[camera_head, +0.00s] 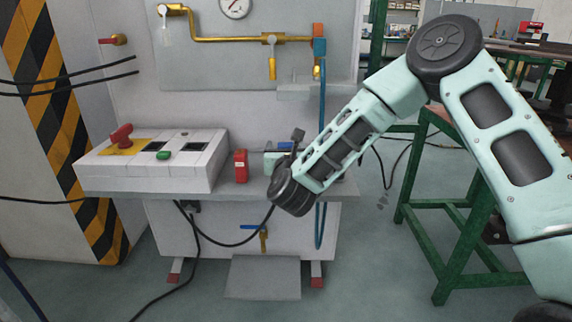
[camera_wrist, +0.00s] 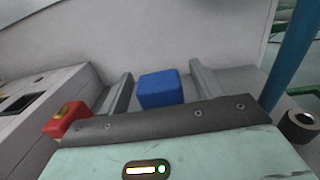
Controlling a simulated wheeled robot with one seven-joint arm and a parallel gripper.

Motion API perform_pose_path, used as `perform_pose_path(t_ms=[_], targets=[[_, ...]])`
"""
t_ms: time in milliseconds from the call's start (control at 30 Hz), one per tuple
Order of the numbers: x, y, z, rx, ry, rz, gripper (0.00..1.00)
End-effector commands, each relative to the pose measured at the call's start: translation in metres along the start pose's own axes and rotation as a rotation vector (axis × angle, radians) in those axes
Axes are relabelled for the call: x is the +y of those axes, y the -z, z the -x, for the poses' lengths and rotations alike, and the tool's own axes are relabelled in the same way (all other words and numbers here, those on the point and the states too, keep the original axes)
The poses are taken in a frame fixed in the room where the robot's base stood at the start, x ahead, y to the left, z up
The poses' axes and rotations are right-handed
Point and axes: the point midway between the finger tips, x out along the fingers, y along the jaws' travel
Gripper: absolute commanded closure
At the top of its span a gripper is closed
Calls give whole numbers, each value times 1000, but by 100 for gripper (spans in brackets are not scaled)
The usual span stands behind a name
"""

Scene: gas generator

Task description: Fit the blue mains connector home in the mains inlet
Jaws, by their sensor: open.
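A blue block-shaped part (camera_wrist: 160,89), which looks like the blue mains connector, stands between the two fingers of my gripper (camera_wrist: 161,76) in the wrist view. The fingers are open, with visible gaps on both sides of it. In the head view, a small patch of blue (camera_head: 286,146) shows by my gripper, above the grey shelf. My wrist hides most of that spot. I cannot make out the mains inlet for certain; a dark fitting (camera_head: 191,207) with a black cable sits under the shelf.
A red block (camera_head: 240,166) stands left of my gripper; it also shows in the wrist view (camera_wrist: 68,119). The control box (camera_head: 150,160) is further left. A blue hose (camera_head: 322,130) runs down on the right. A green-framed table (camera_head: 440,215) stands at the right.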

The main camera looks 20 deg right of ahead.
Motion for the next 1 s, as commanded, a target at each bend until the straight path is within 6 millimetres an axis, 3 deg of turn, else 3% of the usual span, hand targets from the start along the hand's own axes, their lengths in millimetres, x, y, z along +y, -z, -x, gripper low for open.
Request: perform_pose_path(t_ms=[100,333,367,533,1000], targets=[[0,0,-10,-1,1,0,35],[0,-1,-11,0,0,0,35],[0,-1,-11,0,0,0,40],[0,0,-11,0,0,0,87],[0,-11,-8,-1,0,-1,87]])
